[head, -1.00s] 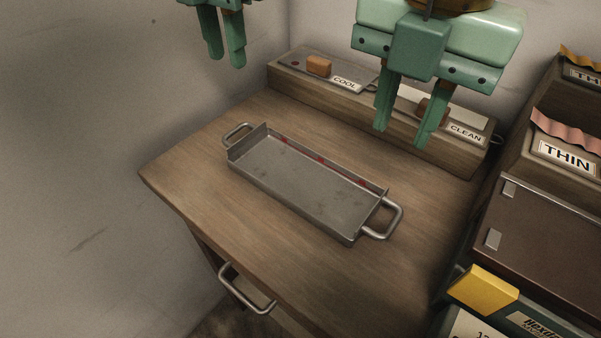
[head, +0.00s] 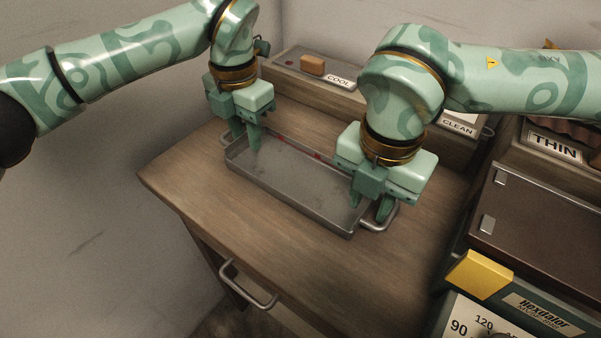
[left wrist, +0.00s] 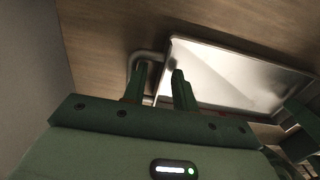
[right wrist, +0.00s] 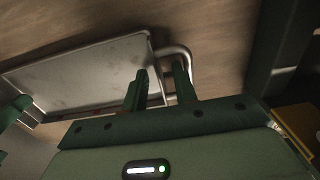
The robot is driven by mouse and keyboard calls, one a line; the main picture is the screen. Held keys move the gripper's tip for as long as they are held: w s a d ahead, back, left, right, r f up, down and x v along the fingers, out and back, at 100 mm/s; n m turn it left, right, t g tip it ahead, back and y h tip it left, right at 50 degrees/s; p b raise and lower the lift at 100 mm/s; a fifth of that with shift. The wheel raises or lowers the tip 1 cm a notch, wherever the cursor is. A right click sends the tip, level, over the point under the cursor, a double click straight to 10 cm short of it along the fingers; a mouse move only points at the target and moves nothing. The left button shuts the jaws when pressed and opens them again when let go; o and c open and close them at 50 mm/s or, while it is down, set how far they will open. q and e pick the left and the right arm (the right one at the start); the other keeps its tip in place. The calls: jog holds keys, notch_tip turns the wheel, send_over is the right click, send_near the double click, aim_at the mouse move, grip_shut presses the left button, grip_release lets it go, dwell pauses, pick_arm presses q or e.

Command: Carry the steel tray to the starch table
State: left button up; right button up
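The steel tray (head: 300,182) lies flat on the wooden table (head: 215,215), with a loop handle at each end. My left gripper (head: 244,142) is over the tray's far left end; in the left wrist view its fingers are apart near the left handle (left wrist: 137,62) and tray edge. My right gripper (head: 369,210) is down at the right end. Its fingers are apart near the right handle (head: 380,226), which also shows in the right wrist view (right wrist: 187,58). I cannot tell whether either gripper touches the tray.
A raised ledge with COOL (head: 340,81) and CLEAN (head: 457,125) labels and a brown block (head: 312,65) runs along the back. A brown case (head: 540,215) and a dial device (head: 490,320) stand at the right. The table's front is clear.

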pick_arm(q)
jog(key=shift+f, duration=0.2)
pick_arm(e)
jog(key=shift+f, duration=0.2)
pick_arm(q)
grip_shut()
pick_arm(e)
grip_shut()
dwell(1.0)
